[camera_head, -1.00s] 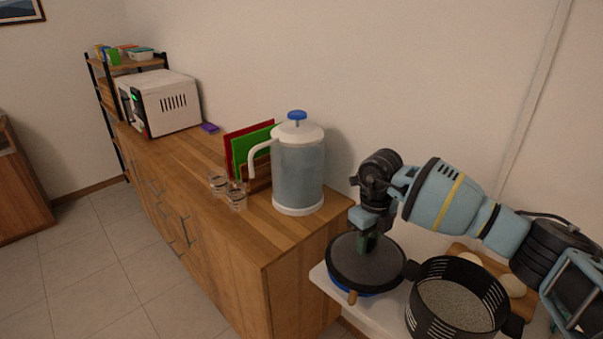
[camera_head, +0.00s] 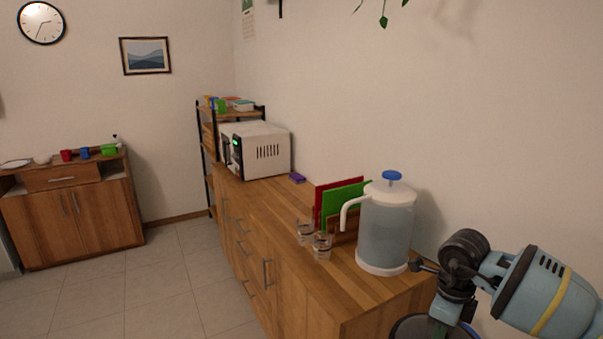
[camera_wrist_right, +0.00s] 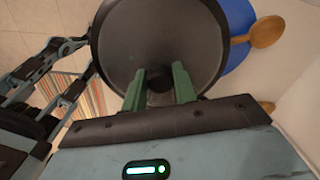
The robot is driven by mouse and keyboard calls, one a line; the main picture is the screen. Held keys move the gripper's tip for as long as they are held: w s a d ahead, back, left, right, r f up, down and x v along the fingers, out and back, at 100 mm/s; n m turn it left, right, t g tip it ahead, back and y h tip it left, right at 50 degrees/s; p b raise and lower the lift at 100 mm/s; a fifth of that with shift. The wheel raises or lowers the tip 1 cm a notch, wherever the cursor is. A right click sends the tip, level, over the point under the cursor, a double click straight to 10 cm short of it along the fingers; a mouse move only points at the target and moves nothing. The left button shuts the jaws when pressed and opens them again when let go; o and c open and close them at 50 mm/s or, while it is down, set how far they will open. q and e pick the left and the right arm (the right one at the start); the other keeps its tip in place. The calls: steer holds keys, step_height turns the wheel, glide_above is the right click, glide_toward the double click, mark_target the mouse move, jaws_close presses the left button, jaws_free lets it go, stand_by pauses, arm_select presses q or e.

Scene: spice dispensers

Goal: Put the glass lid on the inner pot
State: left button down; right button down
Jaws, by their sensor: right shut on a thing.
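My right gripper (camera_wrist_right: 160,90) is shut on the small dark knob of a round, dark lid (camera_wrist_right: 120,35) in the right wrist view. The lid looks dark grey with a raised rim; I take it for the glass lid. In the head view only a slice of the lid (camera_head: 408,330) shows at the bottom edge, below my right wrist. A blue round thing (camera_wrist_right: 238,20) shows partly behind the lid; I cannot tell whether they touch. The inner pot cannot be made out in the current views. My left gripper is not seen.
A wooden spoon (camera_wrist_right: 262,33) juts out beside the blue thing. A water jug (camera_head: 385,230) stands at the near end of the wooden counter (camera_head: 300,275), with two glasses (camera_head: 322,246) and red and green boards (camera_head: 343,200) beside it. A white microwave (camera_head: 258,150) stands farther back.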

steer(key=shift+s+a+r+n, duration=0.1)
steer(key=shift+s+a+n, duration=0.1)
steer(key=shift+n, duration=0.35)
steer(key=shift+s+a+r+n, duration=0.1)
steer(key=shift+s+n, duration=0.05)
steer(key=shift+n, duration=0.4)
steer(key=s+a+n, duration=0.1)
steer(key=n, duration=0.2)
steer(key=s+a+n, duration=0.1)
steer(key=n, duration=0.2)
steer(key=s+a+n, duration=0.1)
steer(key=s+n, duration=0.1)
steer(key=n, duration=0.1)
steer(key=shift+r+n, duration=0.4)
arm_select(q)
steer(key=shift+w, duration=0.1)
arm_select(e)
steer(key=s+a+n, duration=0.3)
steer(key=s+n, duration=0.4)
steer(key=n, duration=0.7)
steer(key=shift+r, duration=0.3)
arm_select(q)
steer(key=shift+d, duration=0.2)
arm_select(e)
steer(key=shift+a+r, duration=0.1)
steer(key=shift+a, duration=0.1)
